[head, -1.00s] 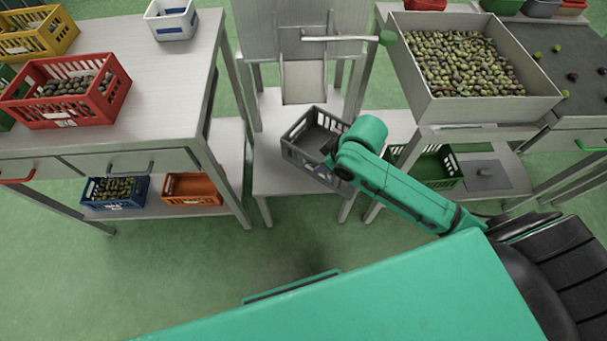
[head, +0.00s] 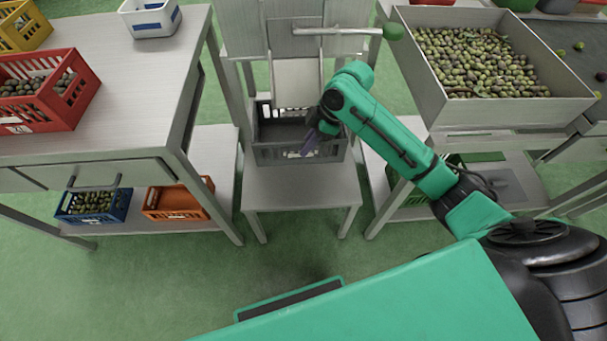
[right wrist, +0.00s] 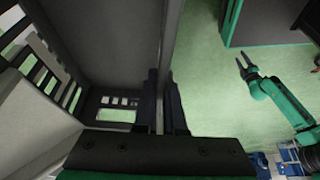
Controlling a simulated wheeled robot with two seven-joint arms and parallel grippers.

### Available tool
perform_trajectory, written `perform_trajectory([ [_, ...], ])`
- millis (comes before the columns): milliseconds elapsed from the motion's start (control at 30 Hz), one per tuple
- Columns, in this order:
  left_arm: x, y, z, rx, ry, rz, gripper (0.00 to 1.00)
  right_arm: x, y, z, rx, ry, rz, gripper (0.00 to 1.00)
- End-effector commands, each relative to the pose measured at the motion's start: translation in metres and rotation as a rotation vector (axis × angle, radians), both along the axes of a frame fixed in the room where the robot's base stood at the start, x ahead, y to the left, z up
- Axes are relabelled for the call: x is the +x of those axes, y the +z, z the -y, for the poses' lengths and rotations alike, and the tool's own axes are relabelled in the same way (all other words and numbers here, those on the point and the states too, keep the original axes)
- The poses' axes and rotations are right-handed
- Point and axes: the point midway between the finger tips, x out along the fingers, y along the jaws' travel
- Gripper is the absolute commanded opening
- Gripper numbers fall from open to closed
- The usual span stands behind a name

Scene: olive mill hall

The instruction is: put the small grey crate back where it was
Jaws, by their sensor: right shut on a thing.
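The small grey crate (head: 272,155) is empty and roughly level, at the back of the low stand (head: 300,188), just under the spout (head: 296,80) of the machine. I cannot tell whether its base touches the stand. My right gripper (head: 312,143) is shut on the crate's near right wall; in the right wrist view this wall passes between the fingers, and the crate's interior (right wrist: 105,40) lies to the left. My left gripper (right wrist: 246,64) shows in the right wrist view, open and empty over the floor, well apart from the crate.
A metal handle with a green knob (head: 393,31) sticks out above my right arm. The left table (head: 110,115) bears a red crate of olives (head: 45,110). An olive bin (head: 490,108) stands at right. The front of the low stand is clear.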

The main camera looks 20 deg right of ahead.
Motion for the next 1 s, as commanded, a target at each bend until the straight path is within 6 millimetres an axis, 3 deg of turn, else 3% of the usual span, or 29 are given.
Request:
perform_trajectory([
  [100, 0.0, -0.009, -0.003, 0.006, 0.005, -0.011, 0.5, -0.002, -0.044, 0.0, -0.001, -0.003, -0.006, 0.0],
  [300, 0.035, -0.009, 0.005, 0.001, 0.019, 0.0, 0.5, -0.001, -0.111, 0.0, 0.0, -0.005, -0.004, 0.0],
  [400, 0.048, -0.005, 0.008, -0.001, 0.025, 0.0, 0.5, -0.001, -0.134, 0.0, -0.001, -0.004, -0.002, 0.0],
  [700, 0.075, 0.004, 0.014, -0.006, 0.038, 0.004, 0.5, -0.001, -0.181, 0.0, -0.001, -0.004, 0.0, 0.0],
  [1000, 0.077, 0.005, 0.015, -0.006, 0.039, 0.004, 0.5, -0.001, -0.182, 0.0, -0.001, -0.004, 0.0, 0.0],
])
